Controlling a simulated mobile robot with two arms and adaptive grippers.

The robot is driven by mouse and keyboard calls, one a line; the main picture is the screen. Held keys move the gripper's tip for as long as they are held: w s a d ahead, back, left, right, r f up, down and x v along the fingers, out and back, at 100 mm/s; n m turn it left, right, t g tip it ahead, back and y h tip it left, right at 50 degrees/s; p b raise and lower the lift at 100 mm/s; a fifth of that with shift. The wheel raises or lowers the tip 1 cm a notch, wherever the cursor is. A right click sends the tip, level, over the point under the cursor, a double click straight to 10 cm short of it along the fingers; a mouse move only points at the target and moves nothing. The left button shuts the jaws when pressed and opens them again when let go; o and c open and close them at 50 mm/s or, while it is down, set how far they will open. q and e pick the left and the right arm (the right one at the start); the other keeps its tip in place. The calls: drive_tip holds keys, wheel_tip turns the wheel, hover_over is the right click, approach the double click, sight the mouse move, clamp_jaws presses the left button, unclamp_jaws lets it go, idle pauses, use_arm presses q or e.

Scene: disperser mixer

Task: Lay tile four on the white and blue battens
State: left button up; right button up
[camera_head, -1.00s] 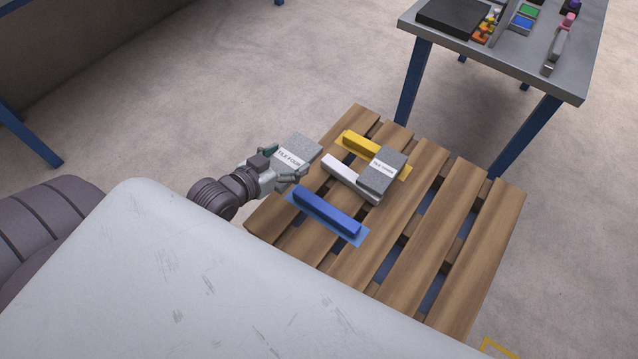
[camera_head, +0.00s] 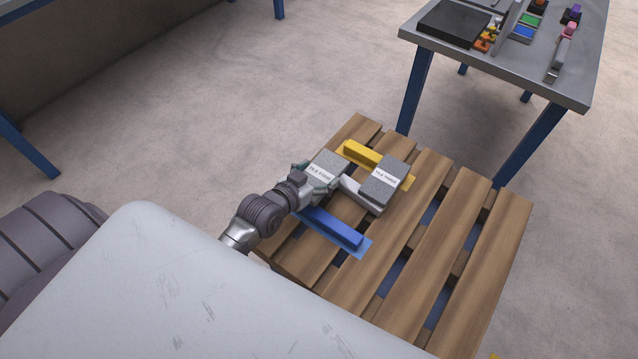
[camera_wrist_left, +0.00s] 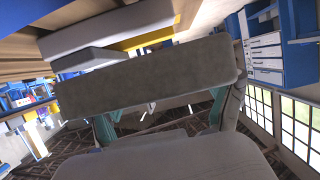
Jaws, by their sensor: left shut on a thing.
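Tile four (camera_head: 325,168) is a grey speckled slab with a white label. My left gripper (camera_head: 318,180) is shut on it and holds it over the pallet's left side, near the left end of the white batten. In the left wrist view tile four (camera_wrist_left: 150,75) spans the fingers. The white batten (camera_head: 350,187) is partly hidden by tile four and tile three. The blue batten (camera_head: 330,226) lies nearer, bare on a blue strip. I cannot tell whether tile four touches a batten. My right gripper is not in view.
Tile three (camera_head: 385,178) lies across the white and yellow battens. The yellow batten (camera_head: 361,154) is at the back. The wooden pallet (camera_head: 470,230) is clear on its right side. A grey table (camera_head: 480,45) with blue legs stands behind it.

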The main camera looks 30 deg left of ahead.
sight(319, 184)
use_arm(q)
wheel_tip(319, 184, down, 4)
drive_tip(key=shift+w+d+r+b, duration=0.1)
drive_tip(key=shift+r+b, duration=0.1)
drive_tip(key=shift+b, duration=0.2)
drive_tip(key=shift+f, duration=0.2)
drive_tip(key=shift+f, duration=0.2)
drive_tip(key=o, duration=1.5)
